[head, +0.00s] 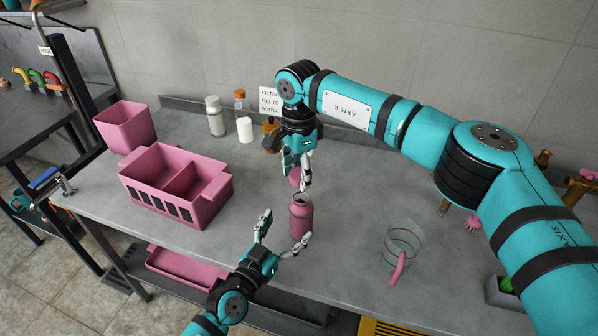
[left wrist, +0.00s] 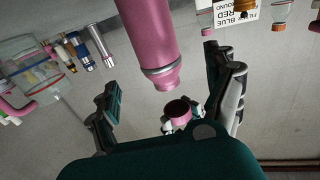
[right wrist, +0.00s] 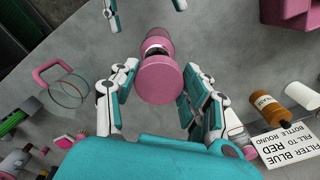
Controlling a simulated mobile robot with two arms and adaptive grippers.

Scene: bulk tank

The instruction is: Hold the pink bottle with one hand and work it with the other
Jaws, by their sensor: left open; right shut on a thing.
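The pink bottle (head: 301,216) stands upright on the grey counter, its dark mouth open at the top. My right gripper (head: 297,174) is above it, shut on a pink cap (right wrist: 160,79). In the left wrist view a gap shows between the cap (left wrist: 178,111) and the bottle's neck, so they are apart. My left gripper (head: 286,228) is open low at the bottle, with its fingers spread to either side. The bottle's body (left wrist: 150,40) also shows between the left fingers. In the right wrist view the cap partly hides the bottle.
A pink divided caddy (head: 150,205) and a pink bin (head: 122,128) stand at the left. A clear beaker with a pink handle (head: 398,266) is at the right. Counter left of the bottle is clear.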

